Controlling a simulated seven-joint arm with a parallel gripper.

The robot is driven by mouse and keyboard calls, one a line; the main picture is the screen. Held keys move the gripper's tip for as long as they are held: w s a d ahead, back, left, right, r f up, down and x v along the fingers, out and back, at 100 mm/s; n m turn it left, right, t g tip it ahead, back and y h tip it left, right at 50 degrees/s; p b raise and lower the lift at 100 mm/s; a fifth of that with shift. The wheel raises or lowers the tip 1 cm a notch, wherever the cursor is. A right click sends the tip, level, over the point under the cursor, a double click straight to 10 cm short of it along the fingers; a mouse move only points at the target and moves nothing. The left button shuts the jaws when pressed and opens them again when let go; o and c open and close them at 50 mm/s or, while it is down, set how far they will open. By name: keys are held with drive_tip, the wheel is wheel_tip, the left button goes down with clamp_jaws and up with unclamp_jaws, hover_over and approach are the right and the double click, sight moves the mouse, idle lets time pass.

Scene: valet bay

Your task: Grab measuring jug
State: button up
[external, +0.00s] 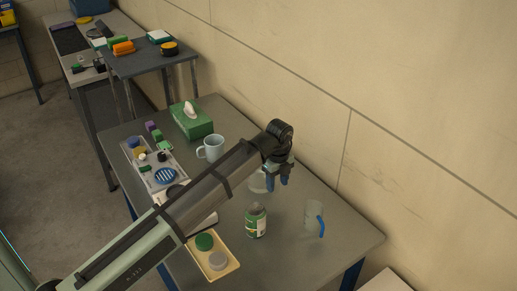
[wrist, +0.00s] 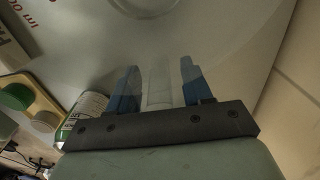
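A clear measuring jug (external: 258,184) with red markings stands on the grey table, partly hidden behind my arm and gripper. In the wrist view its see-through body (wrist: 215,35) fills the upper part of the picture. My gripper (external: 277,182) points down at the jug's side. In the wrist view its blue fingers (wrist: 160,82) are apart, one on each side of a clear upright strip (wrist: 159,88) that looks like the jug's handle. Narrow gaps seem to show between the strip and each finger.
A green-labelled can (external: 256,221) stands close in front of the jug. A clear cup with a blue handle (external: 314,217) is to the right. A yellow tray (external: 226,266), white mug (external: 211,148) and green tissue box (external: 191,122) stand around. The wall runs along the table's back.

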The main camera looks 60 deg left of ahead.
clamp_jaws()
drive_tip(key=shift+r, duration=0.1)
idle(0.7)
